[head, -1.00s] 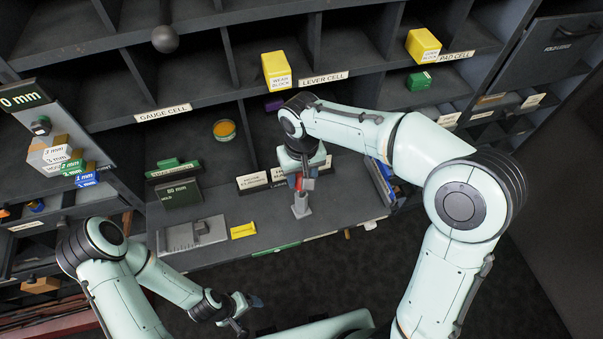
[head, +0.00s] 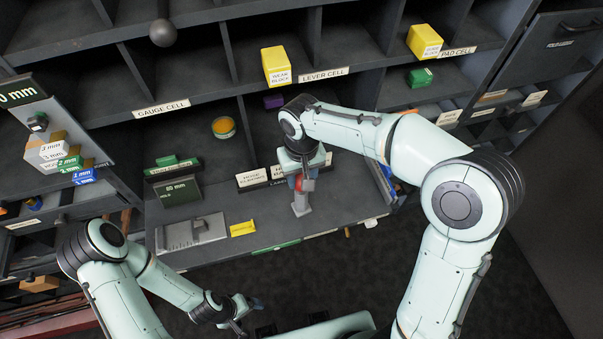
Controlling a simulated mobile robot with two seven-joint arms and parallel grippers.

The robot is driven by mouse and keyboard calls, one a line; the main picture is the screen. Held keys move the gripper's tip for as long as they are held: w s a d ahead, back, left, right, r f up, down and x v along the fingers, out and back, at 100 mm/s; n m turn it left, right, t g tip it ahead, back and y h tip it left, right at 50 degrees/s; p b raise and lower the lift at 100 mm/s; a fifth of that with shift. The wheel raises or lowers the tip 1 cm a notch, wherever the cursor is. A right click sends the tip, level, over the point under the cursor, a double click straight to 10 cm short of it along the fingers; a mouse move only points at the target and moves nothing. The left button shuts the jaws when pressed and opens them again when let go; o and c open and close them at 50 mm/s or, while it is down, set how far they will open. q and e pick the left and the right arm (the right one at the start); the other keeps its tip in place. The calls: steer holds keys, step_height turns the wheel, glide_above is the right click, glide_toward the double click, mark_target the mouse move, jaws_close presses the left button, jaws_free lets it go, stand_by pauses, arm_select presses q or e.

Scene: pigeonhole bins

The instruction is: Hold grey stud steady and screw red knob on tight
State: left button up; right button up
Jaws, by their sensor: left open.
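The grey stud (head: 301,204) stands upright on the shelf near its front edge. The red knob (head: 308,185) is at the top of the stud, partly hidden by my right gripper. My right gripper (head: 302,186) points down from above with its fingers at the knob. The view is too small to show whether they press on it. My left gripper (head: 248,308) is open and empty, low in front of the shelf and apart from the stud.
A grey gauge-like tool (head: 190,232) and a yellow label (head: 242,229) lie on the shelf left of the stud. Label plates (head: 255,179) stand behind it. A round orange-topped tin (head: 223,127) sits farther back. Cell dividers rise behind my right arm.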

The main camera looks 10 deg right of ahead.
arm_select(q)
steer(key=shift+s+f+b, duration=0.5)
steer(key=shift+s+f, duration=0.05)
steer(key=shift+f, duration=0.15)
arm_select(e)
steer(key=shift+f, duration=1.05)
steer(key=o, duration=1.2)
steer(key=shift+o, duration=0.2)
steer(key=shift+r+p, duration=1.35)
steer(key=shift+r, duration=1.25)
arm_select(q)
steer(key=w+r, duration=0.3)
steer(key=shift+r, duration=0.25)
